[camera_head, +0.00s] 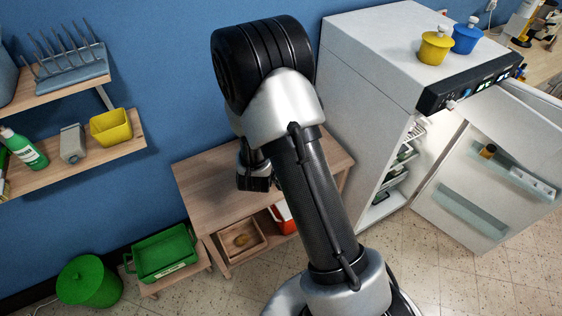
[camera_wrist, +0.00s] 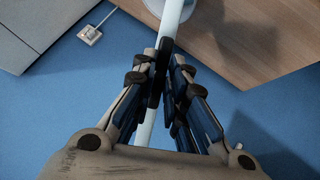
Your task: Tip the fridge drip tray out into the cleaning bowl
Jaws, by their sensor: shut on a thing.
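My gripper (camera_wrist: 165,66) shows in the wrist view with its fingers shut on a narrow pale strip, which I take to be the drip tray (camera_wrist: 147,125) seen edge-on. The strip runs between the fingers from the top of the picture down towards the palm. A pale rounded shape (camera_wrist: 158,8) shows at the top edge; I cannot tell whether it is part of the tray or the cleaning bowl behind it. In the head view my arm hides the fingers and the held thing. I cannot make out the cleaning bowl there. The fridge (camera_head: 368,75) stands open on the right.
A wooden table (camera_head: 205,180) stands under my arm, against the blue wall. The open fridge door (camera_head: 495,180) juts out at right. Yellow and blue pots (camera_head: 436,48) stand on the fridge. Wall shelves (camera_head: 75,150) are at left. A green tub (camera_head: 165,255) and bin (camera_head: 90,283) are below.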

